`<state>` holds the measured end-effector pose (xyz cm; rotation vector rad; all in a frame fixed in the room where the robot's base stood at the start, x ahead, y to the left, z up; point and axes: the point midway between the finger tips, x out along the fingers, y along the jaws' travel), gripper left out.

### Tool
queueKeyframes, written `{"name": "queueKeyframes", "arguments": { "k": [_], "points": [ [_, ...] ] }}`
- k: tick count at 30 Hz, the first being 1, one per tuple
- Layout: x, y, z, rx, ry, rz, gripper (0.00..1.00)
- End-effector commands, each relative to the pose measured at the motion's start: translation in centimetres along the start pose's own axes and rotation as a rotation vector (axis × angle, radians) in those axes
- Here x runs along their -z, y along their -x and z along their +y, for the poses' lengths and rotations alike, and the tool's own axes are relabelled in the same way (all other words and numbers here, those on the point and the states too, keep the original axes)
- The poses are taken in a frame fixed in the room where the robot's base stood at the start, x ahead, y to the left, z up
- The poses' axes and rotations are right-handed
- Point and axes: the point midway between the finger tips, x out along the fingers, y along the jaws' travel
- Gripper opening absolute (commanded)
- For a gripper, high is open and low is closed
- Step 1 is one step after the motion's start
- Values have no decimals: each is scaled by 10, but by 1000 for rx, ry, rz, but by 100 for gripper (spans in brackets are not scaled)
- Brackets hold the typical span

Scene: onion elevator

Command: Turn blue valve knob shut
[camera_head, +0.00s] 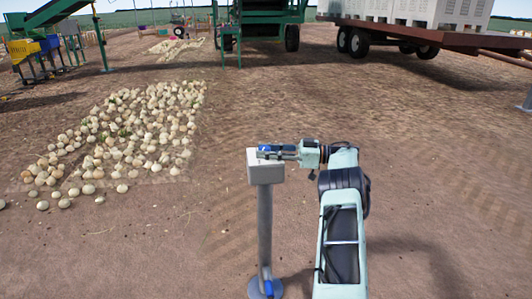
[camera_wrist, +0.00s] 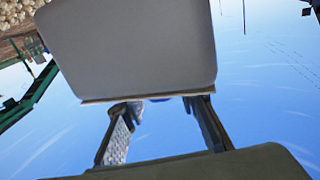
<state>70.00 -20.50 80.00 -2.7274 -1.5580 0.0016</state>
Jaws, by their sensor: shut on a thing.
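A pale grey box (camera_head: 264,174) stands on top of a grey metal post (camera_head: 265,230). The blue valve knob (camera_head: 264,148) shows as a small blue patch at the box's top, mostly hidden by my gripper. My gripper (camera_head: 268,153) reaches in from the right and is shut on the knob. In the wrist view the grey box (camera_wrist: 135,45) fills the top middle. My two fingers (camera_wrist: 160,112) reach up to the box's edge, with a thin strip of blue (camera_wrist: 158,99) between their tips. The knob's turn angle cannot be told.
The post's foot (camera_head: 266,289) has blue on it. A spread of onions (camera_head: 130,140) lies on the dirt to the left. Green machinery (camera_head: 265,18), a flatbed trailer (camera_head: 410,32) and a conveyor (camera_head: 45,15) stand behind. The dirt right of my arm is clear.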

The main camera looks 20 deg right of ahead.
Motion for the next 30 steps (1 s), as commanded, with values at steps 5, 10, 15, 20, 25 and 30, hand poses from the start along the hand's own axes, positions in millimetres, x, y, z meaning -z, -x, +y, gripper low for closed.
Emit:
{"name": "queueKeyframes", "arguments": {
  "k": [5, 10, 15, 20, 25, 30],
  "points": [
    [4, -2, 0, 8, 4, 6, 3],
    [4, -3, 0, 8, 4, 7, 3],
    [4, -3, 0, 9, 5, 7, 29],
    [3, -2, 0, 8, 3, 5, 45],
    [2, -1, 0, 7, 2, 3, 45],
    [1, 4, 0, 5, 2, 2, 45]
  ]
}}
